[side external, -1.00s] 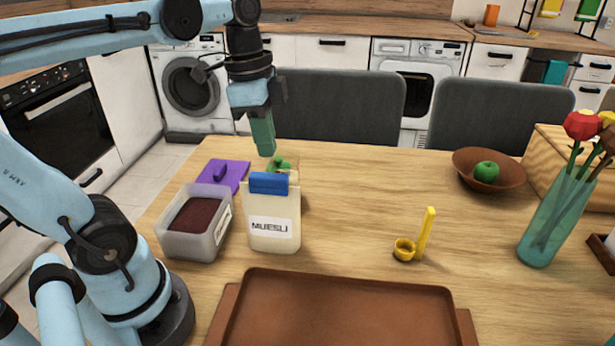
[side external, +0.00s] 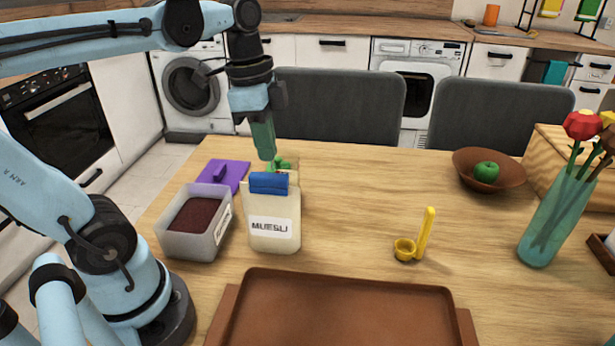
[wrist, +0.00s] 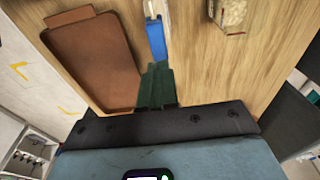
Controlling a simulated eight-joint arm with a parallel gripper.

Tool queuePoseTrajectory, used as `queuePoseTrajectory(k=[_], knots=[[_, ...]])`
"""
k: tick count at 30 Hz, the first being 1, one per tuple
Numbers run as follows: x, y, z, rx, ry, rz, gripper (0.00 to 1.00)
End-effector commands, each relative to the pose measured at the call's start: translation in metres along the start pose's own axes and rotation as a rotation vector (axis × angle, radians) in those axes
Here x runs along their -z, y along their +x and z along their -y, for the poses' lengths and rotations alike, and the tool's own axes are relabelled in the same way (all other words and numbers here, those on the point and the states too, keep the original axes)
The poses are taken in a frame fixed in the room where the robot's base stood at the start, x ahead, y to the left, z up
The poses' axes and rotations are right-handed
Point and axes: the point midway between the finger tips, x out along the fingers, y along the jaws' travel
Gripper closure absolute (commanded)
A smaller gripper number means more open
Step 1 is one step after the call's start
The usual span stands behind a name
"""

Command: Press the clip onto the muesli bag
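The muesli bag (side external: 274,222) is a cream pouch with a MUESLI label, upright on the table in the side view. The blue clip (side external: 268,184) lies across its top edge; whether it is fully closed I cannot tell. My gripper (side external: 265,152) points down just above and behind the clip, its green fingers together with nothing seen between them. In the wrist view the fingers (wrist: 157,84) lie next to the near end of the clip (wrist: 155,42); whether they touch is unclear. Only a pale sliver of the bag shows there.
A grey container (side external: 194,240) with dark contents stands left of the bag, a purple lid (side external: 222,175) behind it. A green-topped item (side external: 281,164) stands close behind the bag. A brown tray (side external: 345,310) is in front, a yellow scoop (side external: 406,249) right.

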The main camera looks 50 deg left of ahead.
Motion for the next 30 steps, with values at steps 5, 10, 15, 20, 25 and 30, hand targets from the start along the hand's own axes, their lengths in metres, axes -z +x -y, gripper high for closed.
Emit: queuePoseTrajectory(k=[5,10,15,20,25,30], knots=[[-0.001,0.005,0.0,0.0,0.0,0.0,1.0],[-0.001,0.01,0.0,0.0,0.0,0.0,1.0],[-0.002,0.014,0.0,0.0,0.0,0.0,1.0],[-0.002,0.018,0.0,0.0,0.0,0.0,1.0],[-0.003,0.023,0.0,0.0,0.0,0.0,1.0],[-0.003,0.028,0.0,0.0,0.0,0.0,1.0]])
